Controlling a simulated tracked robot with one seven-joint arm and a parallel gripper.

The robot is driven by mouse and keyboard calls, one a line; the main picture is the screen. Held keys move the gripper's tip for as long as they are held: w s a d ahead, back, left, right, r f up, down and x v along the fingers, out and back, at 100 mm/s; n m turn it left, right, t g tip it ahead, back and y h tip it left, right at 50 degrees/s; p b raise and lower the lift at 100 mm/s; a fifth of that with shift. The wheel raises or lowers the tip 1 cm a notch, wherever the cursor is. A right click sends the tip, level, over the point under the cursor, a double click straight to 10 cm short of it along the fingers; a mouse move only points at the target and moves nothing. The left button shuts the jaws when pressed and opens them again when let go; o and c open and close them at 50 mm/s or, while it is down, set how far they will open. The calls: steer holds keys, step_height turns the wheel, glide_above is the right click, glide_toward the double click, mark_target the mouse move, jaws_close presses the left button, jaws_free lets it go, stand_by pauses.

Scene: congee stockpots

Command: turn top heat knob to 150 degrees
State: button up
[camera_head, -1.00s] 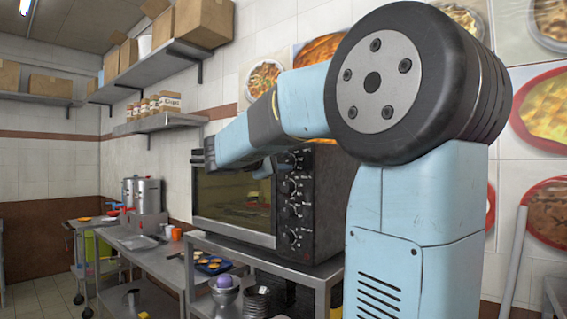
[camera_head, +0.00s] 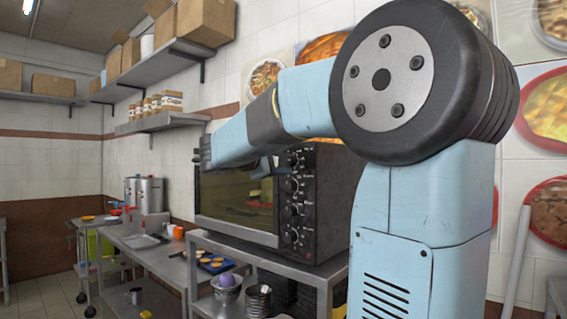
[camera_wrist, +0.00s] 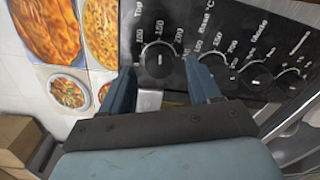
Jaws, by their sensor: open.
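The oven (camera_head: 322,205) has a black control panel with a column of knobs on its right side. The top heat knob (camera_wrist: 158,60), labelled "Top", shows in the wrist view with 100, 150 and 200 printed around it. A small pale mark is on its face; its exact setting is too small to read. My gripper (camera_wrist: 160,66) is open, with one finger on each side of this knob. I cannot tell whether the fingers touch it.
The "Base °C" knob (camera_wrist: 197,47) is close to the right finger, with a mode knob (camera_wrist: 254,73) beyond. The oven stands on a metal table (camera_head: 290,270) with bowls on the shelf below. A wall shelf (camera_head: 165,123) with jars is behind.

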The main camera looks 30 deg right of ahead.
steer(key=v, duration=1.2)
steer(key=shift+a, duration=0.2)
steer(key=shift+d+f, duration=0.1)
steer(key=shift+f, duration=0.05)
